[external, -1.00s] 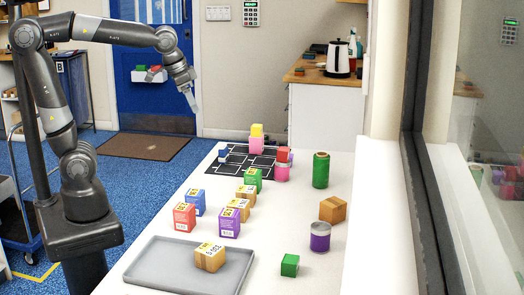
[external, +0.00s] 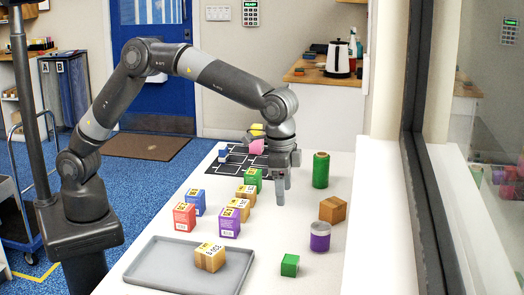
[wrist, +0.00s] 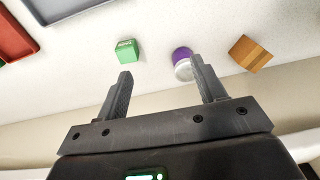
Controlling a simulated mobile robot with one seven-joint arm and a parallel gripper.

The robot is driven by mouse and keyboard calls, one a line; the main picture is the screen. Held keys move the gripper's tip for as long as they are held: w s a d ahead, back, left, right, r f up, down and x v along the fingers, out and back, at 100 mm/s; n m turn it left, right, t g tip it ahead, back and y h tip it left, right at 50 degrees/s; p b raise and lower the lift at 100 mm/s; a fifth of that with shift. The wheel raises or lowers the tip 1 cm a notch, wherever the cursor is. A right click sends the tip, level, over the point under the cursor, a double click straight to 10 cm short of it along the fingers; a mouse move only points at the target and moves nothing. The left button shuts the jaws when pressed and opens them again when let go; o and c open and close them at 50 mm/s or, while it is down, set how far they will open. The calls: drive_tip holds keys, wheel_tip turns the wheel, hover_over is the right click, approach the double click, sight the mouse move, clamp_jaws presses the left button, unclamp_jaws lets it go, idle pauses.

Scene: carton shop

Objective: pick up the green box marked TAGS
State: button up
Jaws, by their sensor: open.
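A small green box (external: 289,265) stands alone near the front right of the white table. It also shows in the wrist view (wrist: 126,50), with pale lettering too small to read surely. A second green box (external: 252,175), with a yellow label, stands farther back among the cartons. My gripper (external: 280,197) points down above the table's far half, to the right of that second box. In the wrist view my gripper (wrist: 161,68) is open and empty, its fingers wide apart. The lone green box lies beyond its left finger, apart from it.
A purple can (external: 320,237) and a brown box (external: 332,208) stand near the lone green box. A grey tray (external: 150,276) holds a labelled carton (external: 210,257). A green cylinder (external: 320,171) stands at the back right. Several labelled cartons crowd the middle left.

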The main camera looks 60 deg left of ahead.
approach(287, 258)
drive_tip(key=shift+w+d+m+g, duration=0.25)
drive_tip(key=shift+w+m+g, duration=0.1)
drive_tip(key=shift+m+g, duration=0.05)
wheel_tip(287, 258, down, 5)
drive_tip(key=shift+s+f, duration=0.1)
drive_tip(key=shift+f, duration=0.15)
drive_tip(key=shift+a+f, duration=0.15)
drive_tip(key=shift+f, duration=2.6)
drive_tip(key=c, duration=1.1)
